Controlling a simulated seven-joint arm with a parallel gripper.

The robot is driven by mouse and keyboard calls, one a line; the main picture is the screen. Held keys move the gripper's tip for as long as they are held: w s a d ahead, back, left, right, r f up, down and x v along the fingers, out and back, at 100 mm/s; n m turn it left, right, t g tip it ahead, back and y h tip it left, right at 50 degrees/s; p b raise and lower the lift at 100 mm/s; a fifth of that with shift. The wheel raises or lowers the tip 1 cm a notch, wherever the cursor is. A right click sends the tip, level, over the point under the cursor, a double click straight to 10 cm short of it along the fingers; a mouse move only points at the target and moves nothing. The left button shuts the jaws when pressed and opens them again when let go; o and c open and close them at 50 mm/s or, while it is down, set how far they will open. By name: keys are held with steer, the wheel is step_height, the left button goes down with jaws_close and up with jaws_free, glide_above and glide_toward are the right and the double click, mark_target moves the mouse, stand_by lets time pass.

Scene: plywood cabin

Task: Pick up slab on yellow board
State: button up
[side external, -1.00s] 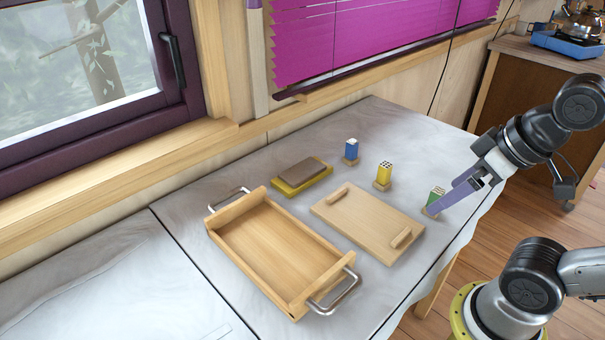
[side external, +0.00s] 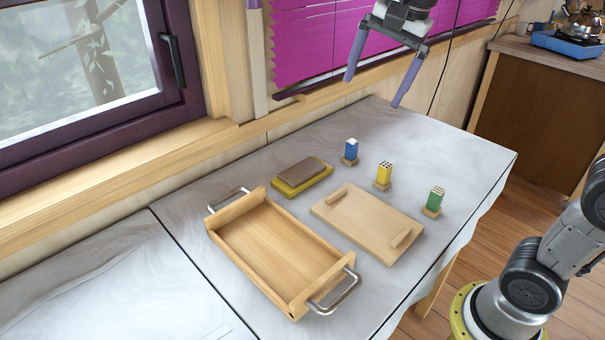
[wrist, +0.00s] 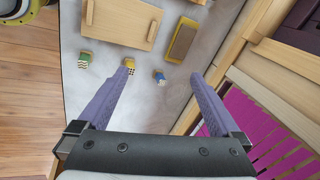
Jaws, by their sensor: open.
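The slab (side external: 301,169) is brown and flat and lies on the yellow board (side external: 316,183) near the back of the table. In the wrist view the slab (wrist: 183,42) on the yellow board (wrist: 190,22) shows at the top, right of centre. My gripper (side external: 374,91) is open and empty, high above the back of the table, up and to the right of the slab in the side view. In the wrist view its two purple fingers (wrist: 163,72) are spread wide with nothing between them.
A wooden tray with metal handles (side external: 232,215) stands in front of the yellow board. A flat wooden board with two grips (side external: 365,222) lies beside it. Blue (side external: 351,149), yellow (side external: 384,173) and green (side external: 436,198) blocks stand on small bases to the right. The window wall borders the table's back.

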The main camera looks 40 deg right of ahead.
steer(key=w+f+m+g, duration=0.1)
steer(key=w+f+m, duration=0.1)
steer(key=w, duration=0.5)
steer(key=m+g, duration=0.1)
steer(key=g, duration=0.1)
glide_above(302, 170)
step_height(302, 170, down, 9)
step_height(302, 170, down, 10)
steer(key=shift+w+r, duration=0.1)
steer(key=shift+r, duration=0.15)
steer(key=shift+f, duration=3.2)
steer(key=shift+r, duration=0.1)
steer(key=c, duration=1.5)
